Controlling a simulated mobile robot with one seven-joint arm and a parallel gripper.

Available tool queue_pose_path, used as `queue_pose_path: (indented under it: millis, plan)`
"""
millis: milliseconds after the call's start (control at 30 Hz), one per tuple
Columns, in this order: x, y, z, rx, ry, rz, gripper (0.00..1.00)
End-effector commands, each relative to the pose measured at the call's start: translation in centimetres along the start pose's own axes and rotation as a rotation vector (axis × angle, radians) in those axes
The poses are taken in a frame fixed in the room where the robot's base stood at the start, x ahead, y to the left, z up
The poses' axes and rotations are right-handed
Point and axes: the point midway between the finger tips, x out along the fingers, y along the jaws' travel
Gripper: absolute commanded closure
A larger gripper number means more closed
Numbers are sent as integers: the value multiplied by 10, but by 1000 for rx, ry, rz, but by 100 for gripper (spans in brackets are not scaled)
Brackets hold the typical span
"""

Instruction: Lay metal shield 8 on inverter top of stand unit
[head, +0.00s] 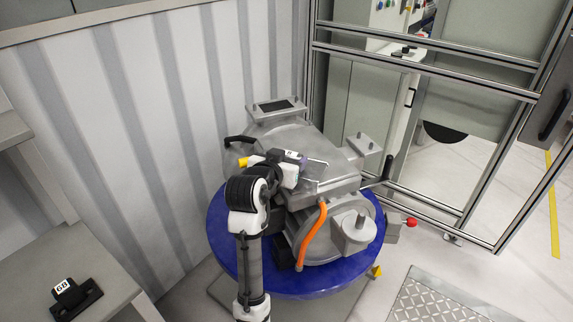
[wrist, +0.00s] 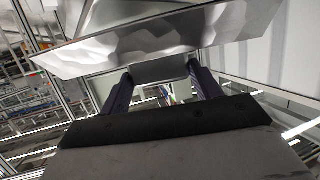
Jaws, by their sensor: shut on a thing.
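The metal shield (wrist: 150,42) is a shiny, bent grey sheet across the top of the wrist view. My gripper (wrist: 160,72) is shut on it, with a dark finger at each side of its near tab. In the head view my gripper (head: 300,161) is over the grey drive unit (head: 290,135), and the shield (head: 322,176) shows as a grey plate just to its right. The unit sits on the round blue stand (head: 222,240). The inverter top is partly hidden by the shield and my arm. I cannot tell whether the shield touches it.
An orange cable (head: 311,236) curves down the unit's front. A black handle (head: 240,140) sticks out at its left. A metal frame (head: 430,70) stands close behind on the right. A bench with a black holder marked 68 (head: 76,298) is at lower left.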

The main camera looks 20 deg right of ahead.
Motion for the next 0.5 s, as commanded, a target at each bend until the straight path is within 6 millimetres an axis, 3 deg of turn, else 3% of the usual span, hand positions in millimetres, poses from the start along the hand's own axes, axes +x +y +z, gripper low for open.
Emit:
queue_pose_path:
  millis: [133, 500]
  plan:
    - [5, 0, 17, -2, -1, 0, 67]
    - [7, 0, 22, 0, 1, 0, 67]
